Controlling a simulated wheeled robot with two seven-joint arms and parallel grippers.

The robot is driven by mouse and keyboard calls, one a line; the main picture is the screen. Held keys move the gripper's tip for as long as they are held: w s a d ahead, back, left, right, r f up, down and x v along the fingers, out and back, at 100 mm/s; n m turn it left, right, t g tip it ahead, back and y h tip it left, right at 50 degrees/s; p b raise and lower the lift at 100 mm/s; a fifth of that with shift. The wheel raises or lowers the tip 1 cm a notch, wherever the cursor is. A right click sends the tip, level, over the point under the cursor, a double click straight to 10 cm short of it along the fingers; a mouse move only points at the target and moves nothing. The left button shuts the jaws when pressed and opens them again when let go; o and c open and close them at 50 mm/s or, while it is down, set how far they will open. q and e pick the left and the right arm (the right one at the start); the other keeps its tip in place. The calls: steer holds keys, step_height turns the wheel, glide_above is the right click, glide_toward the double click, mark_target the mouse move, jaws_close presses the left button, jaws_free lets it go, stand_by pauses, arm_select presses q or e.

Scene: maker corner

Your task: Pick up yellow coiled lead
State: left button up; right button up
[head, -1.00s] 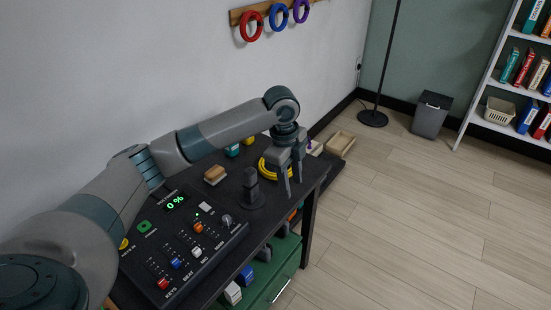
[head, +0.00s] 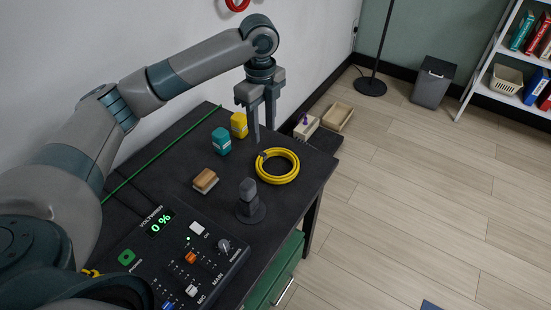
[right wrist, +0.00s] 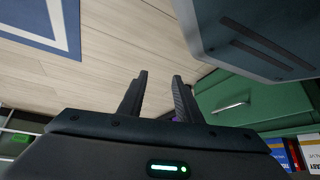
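The yellow coiled lead (head: 278,178) lies flat as a ring on the dark tabletop near its far right corner in the head view. My left gripper (head: 263,136) points down above and behind the coil, at its upper left in the picture. Its two fingers are apart with nothing between them. My right gripper (right wrist: 158,98) shows in the right wrist view with its fingers apart and empty, off beside the table and over the floor. The coil is not in the right wrist view.
On the dark table (head: 220,225) stand a mixing panel (head: 180,262), a black stand (head: 249,203), a wooden block (head: 205,181), a teal container (head: 221,141) and a yellow one (head: 239,125). A green drawer (right wrist: 240,100) is below. Wooden trays (head: 337,116) lie beyond the table.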

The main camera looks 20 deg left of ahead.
mark_target(265, 174)
arm_select(q)
steer(key=shift+s, duration=0.1)
